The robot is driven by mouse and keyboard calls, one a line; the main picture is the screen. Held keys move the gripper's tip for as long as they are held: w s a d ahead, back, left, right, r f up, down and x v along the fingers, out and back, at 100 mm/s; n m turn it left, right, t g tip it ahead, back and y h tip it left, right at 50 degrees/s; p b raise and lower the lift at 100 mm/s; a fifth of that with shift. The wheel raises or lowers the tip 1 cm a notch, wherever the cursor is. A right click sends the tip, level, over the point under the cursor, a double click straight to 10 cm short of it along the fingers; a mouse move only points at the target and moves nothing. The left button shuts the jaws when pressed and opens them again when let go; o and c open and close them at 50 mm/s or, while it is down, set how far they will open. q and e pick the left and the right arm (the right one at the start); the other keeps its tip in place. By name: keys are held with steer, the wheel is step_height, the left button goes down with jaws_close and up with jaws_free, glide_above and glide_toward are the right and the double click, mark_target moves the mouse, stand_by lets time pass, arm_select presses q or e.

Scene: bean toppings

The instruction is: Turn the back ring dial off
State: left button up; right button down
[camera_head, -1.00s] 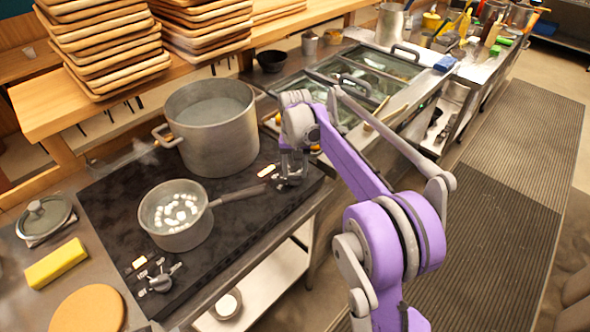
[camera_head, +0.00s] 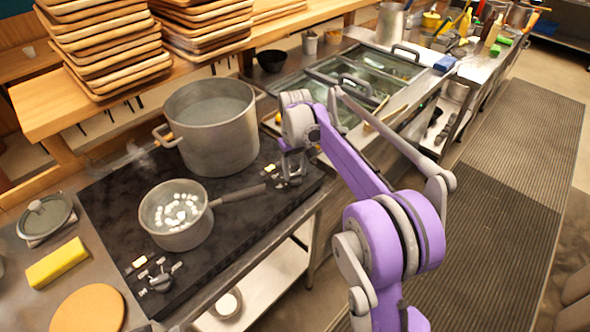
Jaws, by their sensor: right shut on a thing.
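My right gripper (camera_head: 290,168) points down at the right edge of the black stove top. It is shut on the dial (camera_head: 287,178) there, which it partly hides. This dial sits beyond the saucepan's handle tip and to the right of the large pot. A small light mark (camera_head: 270,168) shows beside it on the stove top. A second dial (camera_head: 159,280), with several short pale bars around it, is at the stove's near left corner. My left gripper is not in view.
A large grey pot (camera_head: 214,142) and a saucepan (camera_head: 180,236) with white pieces in it stand on the stove (camera_head: 112,205). The saucepan's handle (camera_head: 238,195) reaches toward my right gripper. A yellow block (camera_head: 56,262) lies to the left. Stacked trays (camera_head: 105,45) stand on the shelf behind.

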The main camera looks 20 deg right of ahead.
mark_target(295, 174)
steer(key=shift+c, duration=1.4)
jaws_free()
step_height(295, 174, up, 11)
steer(key=shift+p, duration=0.4)
